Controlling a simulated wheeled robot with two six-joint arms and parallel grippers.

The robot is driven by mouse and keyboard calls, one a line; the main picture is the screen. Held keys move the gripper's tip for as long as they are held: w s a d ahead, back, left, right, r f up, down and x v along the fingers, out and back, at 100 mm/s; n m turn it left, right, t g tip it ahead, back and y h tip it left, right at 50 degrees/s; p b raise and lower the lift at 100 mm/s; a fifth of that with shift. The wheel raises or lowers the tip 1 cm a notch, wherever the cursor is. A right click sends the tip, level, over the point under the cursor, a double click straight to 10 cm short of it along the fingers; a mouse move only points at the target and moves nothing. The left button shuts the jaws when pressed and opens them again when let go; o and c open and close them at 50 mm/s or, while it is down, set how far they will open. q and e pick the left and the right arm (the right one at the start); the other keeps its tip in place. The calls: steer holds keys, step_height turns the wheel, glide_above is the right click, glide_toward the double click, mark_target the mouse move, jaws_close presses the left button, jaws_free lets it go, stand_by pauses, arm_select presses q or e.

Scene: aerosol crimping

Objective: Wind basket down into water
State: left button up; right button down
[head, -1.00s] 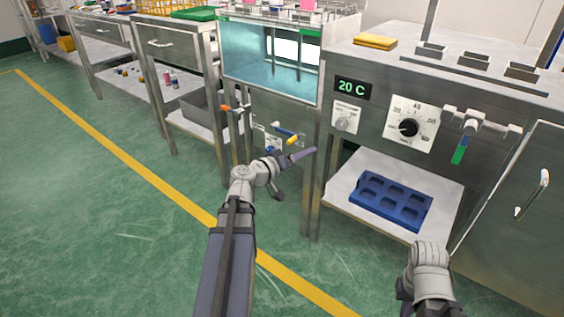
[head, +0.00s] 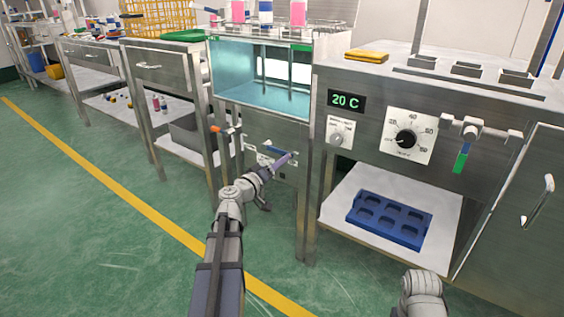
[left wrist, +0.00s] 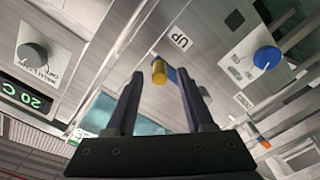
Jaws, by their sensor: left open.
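The glass-fronted water tank (head: 262,82) stands at the centre of the head view. The wire basket (head: 275,27) is at its top, above the water, with pink and blue-white cans upright in it. On the panel below is a crank with a blue arm (head: 277,148) and a yellow handle (left wrist: 158,72); my gripper hides the handle in the head view. My left gripper (head: 289,158) is at the crank. In the left wrist view its open fingers (left wrist: 160,78) point at the handle, which appears between the tips, with no clear contact.
An "UP" label (left wrist: 181,41) and a blue knob (left wrist: 267,57) are near the crank. An orange-handled valve (head: 216,129) is left of it. To the right are the 20 C display (head: 346,101), a dial (head: 407,138) and a blue tray (head: 388,220) on a low shelf.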

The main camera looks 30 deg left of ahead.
arm_select(q)
steer(key=shift+w+d, duration=0.1)
steer(key=shift+w, duration=0.7)
jaws_close()
stand_by(1.0)
